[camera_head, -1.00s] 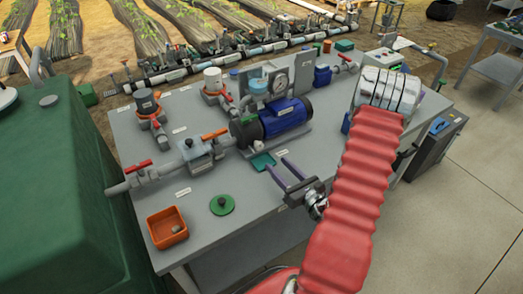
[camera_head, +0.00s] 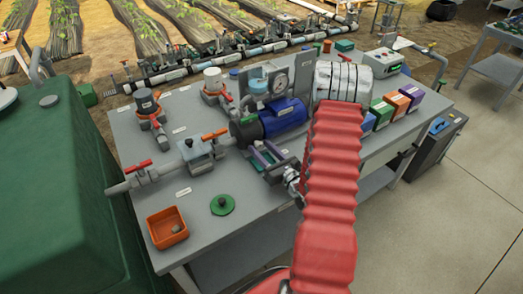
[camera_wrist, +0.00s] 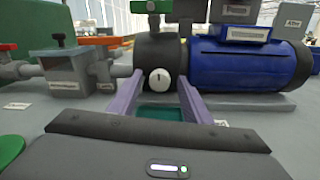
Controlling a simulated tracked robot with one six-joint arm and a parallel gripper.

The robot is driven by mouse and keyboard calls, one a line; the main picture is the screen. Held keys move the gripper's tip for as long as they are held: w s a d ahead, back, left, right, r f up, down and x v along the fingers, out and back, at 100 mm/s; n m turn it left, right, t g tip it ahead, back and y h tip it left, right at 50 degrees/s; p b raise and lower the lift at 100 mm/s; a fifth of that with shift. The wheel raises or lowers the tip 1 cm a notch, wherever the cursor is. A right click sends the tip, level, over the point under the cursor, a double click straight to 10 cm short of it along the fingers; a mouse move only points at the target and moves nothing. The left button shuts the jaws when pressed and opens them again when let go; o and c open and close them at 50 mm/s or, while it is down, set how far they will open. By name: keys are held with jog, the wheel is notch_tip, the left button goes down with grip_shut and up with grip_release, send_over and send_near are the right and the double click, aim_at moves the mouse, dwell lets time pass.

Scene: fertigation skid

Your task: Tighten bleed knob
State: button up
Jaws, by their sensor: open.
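The bleed knob (camera_wrist: 158,79) is a round white knob with a dark mark near its top, low on the dark end of the blue pump (camera_wrist: 240,64). In the head view the pump (camera_head: 284,116) stands on the grey bench, and I cannot make out the knob there. My gripper (camera_head: 261,150) is open, its two purple fingers pointing at the pump's dark end. In the wrist view my gripper (camera_wrist: 158,84) has one finger on each side of the knob, with gaps showing. I cannot tell how far the fingertips reach past it.
A grey inlet filter body (camera_head: 197,150) with pipe and red-handled valves stands left of the pump. An orange bin (camera_head: 166,229) and a green lid (camera_head: 222,205) lie at the bench front. Coloured boxes (camera_head: 397,102) stand right.

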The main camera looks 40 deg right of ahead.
jog(key=shift+c, duration=0.2)
jog(key=c, duration=1)
jog(key=shift+m, duration=0.6)
jog(key=o, duration=1)
jog(key=shift+o, duration=0.2)
jog(key=s, duration=1.3)
jog(key=shift+s+f, duration=0.1)
jog(key=shift+s, duration=0.3)
